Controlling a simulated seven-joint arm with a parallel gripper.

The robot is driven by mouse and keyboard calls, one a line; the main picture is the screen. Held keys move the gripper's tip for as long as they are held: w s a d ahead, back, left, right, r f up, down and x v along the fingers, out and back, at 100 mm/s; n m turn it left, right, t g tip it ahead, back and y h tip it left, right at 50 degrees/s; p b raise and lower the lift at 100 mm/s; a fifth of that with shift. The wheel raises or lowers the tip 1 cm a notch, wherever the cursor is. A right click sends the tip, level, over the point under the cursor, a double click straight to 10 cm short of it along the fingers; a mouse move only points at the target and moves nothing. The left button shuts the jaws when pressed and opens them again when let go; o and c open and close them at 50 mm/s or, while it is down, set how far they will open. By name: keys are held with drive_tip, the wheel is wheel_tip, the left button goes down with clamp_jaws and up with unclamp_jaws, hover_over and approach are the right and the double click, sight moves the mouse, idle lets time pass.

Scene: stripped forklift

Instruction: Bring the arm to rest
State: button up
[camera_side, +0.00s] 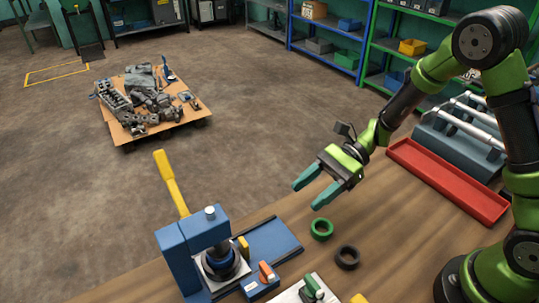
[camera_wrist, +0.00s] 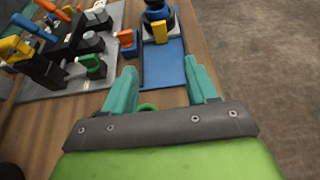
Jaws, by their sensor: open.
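My gripper (camera_side: 317,187) has two teal fingers and is open and empty. It hangs in the air above the wooden bench, beyond a green ring (camera_side: 321,229) in the side view. In the wrist view my gripper (camera_wrist: 163,82) spreads its fingers, with the blue plate (camera_wrist: 161,72) of the press showing between and past them. A small part of the green ring (camera_wrist: 148,107) shows behind the gripper body. My green and black arm reaches in from the right in the side view.
A blue press (camera_side: 190,250) with a yellow lever (camera_side: 171,184) stands at the bench front. A black ring (camera_side: 347,257) lies near the green one. A red tray (camera_side: 447,181) lies right. A grey board (camera_wrist: 60,85) holds several valves. A low cart (camera_side: 150,128) with parts stands on the floor.

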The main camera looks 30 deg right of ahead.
drive_tip(key=shift+s+d+f+n+g+h, duration=0.2)
drive_tip(key=shift+s+f+n+g+h, duration=0.1)
drive_tip(key=shift+s+f, duration=0.2)
drive_tip(key=shift+s+d+f+n+g+h, duration=0.2)
drive_tip(key=shift+s+f+n, duration=0.15)
drive_tip(key=shift+s, duration=0.2)
drive_tip(key=shift+s+d+r+n+g+h, duration=0.15)
drive_tip(key=shift+s+d+n+g+h, duration=0.05)
drive_tip(key=shift+s+n+h, duration=0.25)
drive_tip(key=shift+s+d+r+n+g+h, duration=0.1)
drive_tip(key=shift+s+d+n+g+h, duration=0.1)
drive_tip(key=shift+s+n+h, duration=0.25)
drive_tip(key=s+d+r+n+t+h, duration=0.3)
drive_tip(key=d+r+n+t+h, duration=0.1)
drive_tip(key=r, duration=0.4)
drive_tip(key=s+d+r+n+t+h, duration=0.4)
drive_tip(key=d+r+n+t, duration=0.1)
drive_tip(key=r, duration=0.4)
drive_tip(key=shift+s+d+r+n+h, duration=0.3)
drive_tip(key=shift+d+n, duration=0.35)
drive_tip(key=shift+n, duration=0.3)
drive_tip(key=shift+o, duration=0.2)
